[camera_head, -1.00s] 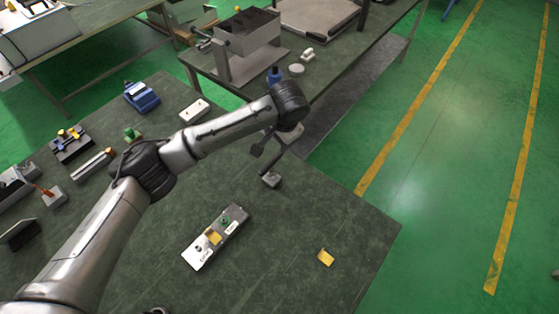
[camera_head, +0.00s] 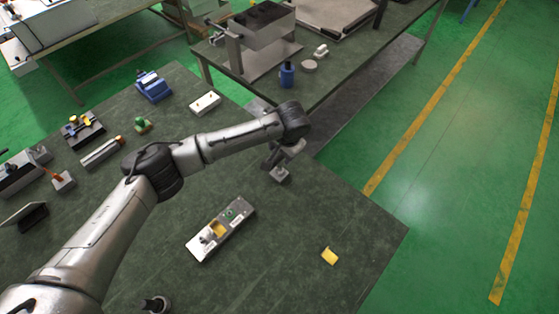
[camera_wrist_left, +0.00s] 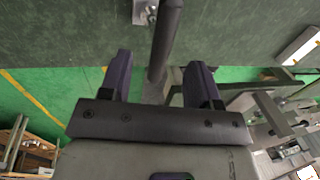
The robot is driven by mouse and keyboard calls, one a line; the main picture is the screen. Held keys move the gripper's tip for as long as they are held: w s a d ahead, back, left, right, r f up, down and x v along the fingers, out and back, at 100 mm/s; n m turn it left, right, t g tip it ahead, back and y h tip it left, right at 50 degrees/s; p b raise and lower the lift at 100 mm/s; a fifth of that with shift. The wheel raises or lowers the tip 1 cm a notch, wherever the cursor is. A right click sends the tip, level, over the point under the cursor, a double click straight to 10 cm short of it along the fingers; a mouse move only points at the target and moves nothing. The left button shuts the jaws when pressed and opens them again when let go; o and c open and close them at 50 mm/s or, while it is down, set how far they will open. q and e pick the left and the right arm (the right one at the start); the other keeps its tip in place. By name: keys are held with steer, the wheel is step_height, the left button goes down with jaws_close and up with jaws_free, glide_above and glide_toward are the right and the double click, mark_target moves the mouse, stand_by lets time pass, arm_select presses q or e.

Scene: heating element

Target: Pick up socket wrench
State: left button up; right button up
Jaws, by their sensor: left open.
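The socket wrench shows in the left wrist view as a dark round handle (camera_wrist_left: 166,35) running down from a small grey block (camera_wrist_left: 145,11) at the top edge. In the head view the grey block (camera_head: 280,175) stands on the green table near its right back edge, and the wrench is mostly hidden by my gripper. My left gripper (camera_wrist_left: 158,62) is open, with one finger on each side of the handle. In the head view the left gripper (camera_head: 284,153) is just above the block. Whether a finger touches the handle, I cannot tell. My right gripper is not in view.
A grey plate with small parts (camera_head: 221,230) and a yellow piece (camera_head: 330,256) lie on the table in front. A white block (camera_head: 204,103), a blue device (camera_head: 153,87) and several tools stand to the left. A second table (camera_head: 330,75) stands behind.

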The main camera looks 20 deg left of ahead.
mark_target(280, 157)
arm_select(q)
steer(key=shift+w+a+f+b, duration=0.15)
steer(key=shift+a+f, duration=0.1)
steer(key=shift+f, duration=0.95)
steer(key=shift+s+a+f+b, duration=0.15)
steer(key=shift+a+f, duration=0.1)
steer(key=shift+f, duration=0.9)
steer(key=shift+w, duration=0.1)
steer(key=shift+c, duration=0.5)
jaws_close()
